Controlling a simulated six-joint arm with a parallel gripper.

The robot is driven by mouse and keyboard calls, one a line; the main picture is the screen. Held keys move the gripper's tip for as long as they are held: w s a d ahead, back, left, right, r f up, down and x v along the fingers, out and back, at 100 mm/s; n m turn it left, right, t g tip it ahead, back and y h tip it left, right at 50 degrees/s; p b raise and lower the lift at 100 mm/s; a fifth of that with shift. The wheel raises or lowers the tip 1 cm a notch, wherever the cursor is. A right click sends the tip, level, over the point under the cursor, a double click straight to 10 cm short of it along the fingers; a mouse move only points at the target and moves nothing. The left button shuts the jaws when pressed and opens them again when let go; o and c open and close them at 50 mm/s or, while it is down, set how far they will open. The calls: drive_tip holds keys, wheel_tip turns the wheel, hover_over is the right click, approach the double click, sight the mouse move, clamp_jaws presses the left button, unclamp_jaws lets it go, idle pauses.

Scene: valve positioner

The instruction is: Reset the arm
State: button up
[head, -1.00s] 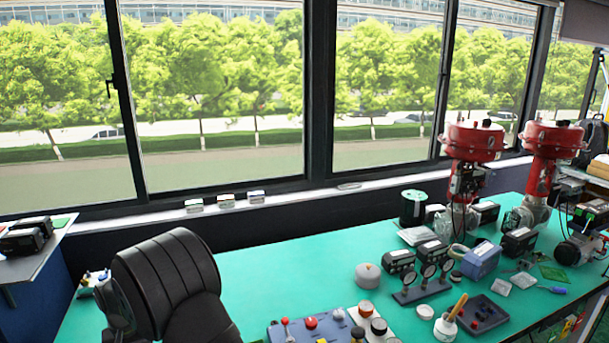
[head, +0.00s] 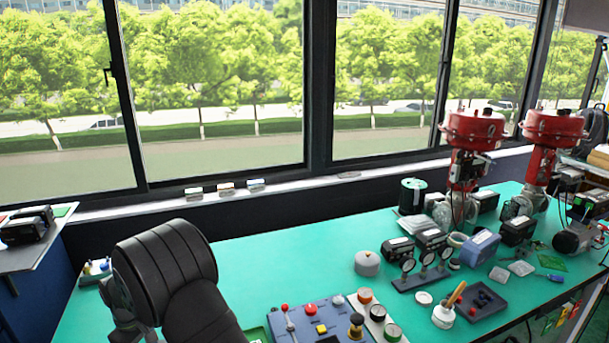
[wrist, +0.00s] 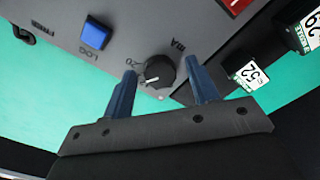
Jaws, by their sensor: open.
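In the wrist view my gripper (wrist: 164,88) is open. Its two blue fingers stand on either side of a black knob (wrist: 158,72) with a white pointer line, on a grey panel (wrist: 135,30). I cannot tell whether the fingers touch the knob. Printed marks, "20" and "mA", sit by the knob, and a blue square button (wrist: 95,37) is to its left. In the head view the control panel (head: 306,327) lies on the bench near the bottom middle. My black arm is at the lower left there; my gripper is out of that view.
A grey round-topped piece (head: 367,264), gauges (head: 425,263), a dark tray (head: 480,303) and a red valve actuator (head: 472,130) stand to the right. Windows line the back.

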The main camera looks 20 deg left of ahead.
drive_tip(key=n, duration=0.4)
drive_tip(key=shift+n, duration=2.5)
drive_tip(key=o, duration=1)
drive_tip(key=w+d+r+m, duration=0.1)
drive_tip(key=d+r, duration=0.4)
drive_tip(key=r, duration=0.7)
drive_tip(key=d+r, duration=0.4)
drive_tip(key=r, duration=0.7)
drive_tip(key=f, duration=0.9)
drive_tip(key=shift+w+d+f, duration=0.15)
drive_tip(key=shift+d+f, duration=0.05)
drive_tip(key=shift+d, duration=0.1)
